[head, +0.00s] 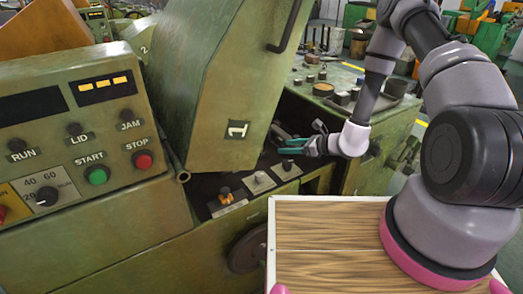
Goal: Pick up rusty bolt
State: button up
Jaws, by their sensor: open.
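A small orange-brown piece with a dark top, which looks like the rusty bolt (226,197), stands on a pale plate on the ledge below the raised green lid. My gripper (284,147) has teal fingers and reaches in from the right, just under the lid's lower right edge. Its fingers look apart with nothing seen between them. It is above and to the right of the orange-brown piece, well apart from it.
Two more pale plates with small grey pieces (260,179) (287,165) lie along the ledge. The green lid (222,80) marked 1 overhangs it. A control panel (80,125) stands left. A wooden-topped board (320,235) is in front. Metal parts (323,89) stand on the machine behind.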

aim_at(265, 153)
jog(key=x, duration=1)
jog(key=shift+a+r, duration=0.1)
jog(key=shift+a, duration=0.15)
jog(key=shift+c, duration=0.2)
grip_shut()
